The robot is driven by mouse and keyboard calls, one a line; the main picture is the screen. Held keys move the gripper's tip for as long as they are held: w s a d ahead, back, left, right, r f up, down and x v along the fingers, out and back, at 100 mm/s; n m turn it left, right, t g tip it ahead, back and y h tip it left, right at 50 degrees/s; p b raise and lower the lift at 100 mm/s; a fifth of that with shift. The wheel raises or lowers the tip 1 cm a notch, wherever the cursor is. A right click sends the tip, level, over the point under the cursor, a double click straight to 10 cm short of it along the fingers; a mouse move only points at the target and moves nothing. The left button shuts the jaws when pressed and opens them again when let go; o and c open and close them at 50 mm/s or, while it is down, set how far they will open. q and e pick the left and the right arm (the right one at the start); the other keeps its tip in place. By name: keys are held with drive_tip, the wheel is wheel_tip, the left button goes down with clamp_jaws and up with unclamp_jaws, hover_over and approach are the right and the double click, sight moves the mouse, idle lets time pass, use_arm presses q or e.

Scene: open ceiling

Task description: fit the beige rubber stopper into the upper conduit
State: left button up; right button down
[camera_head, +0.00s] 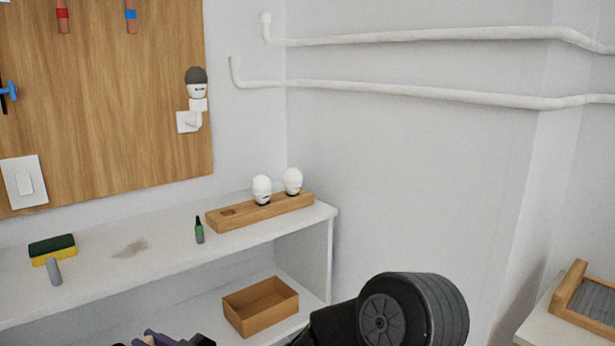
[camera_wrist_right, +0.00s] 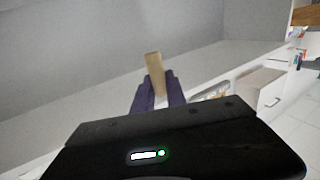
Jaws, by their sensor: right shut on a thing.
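The upper conduit (camera_head: 420,38) is a white pipe along the wall, with its bent end (camera_head: 266,18) turned upward near the corner. My right gripper (camera_wrist_right: 159,88) is shut on the beige stopper (camera_wrist_right: 154,64), which sticks out beyond the purple fingers in the right wrist view. In the head view, only part of the right gripper (camera_head: 168,339) shows at the bottom edge, far below the conduit. The stopper cannot be made out there. My left gripper is not in view.
A lower white conduit (camera_head: 400,92) runs beneath the upper one. The shelf (camera_head: 165,268) holds a sponge (camera_head: 52,248), a grey cylinder (camera_head: 54,272), a green bottle (camera_head: 199,231) and a wooden holder (camera_head: 240,218) with two white bulbs. An open box (camera_head: 262,315) stands below.

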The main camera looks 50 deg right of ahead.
drive_tip(key=shift+s+d, duration=0.1)
drive_tip(key=shift+d, duration=0.15)
drive_tip(key=shift+r, duration=0.1)
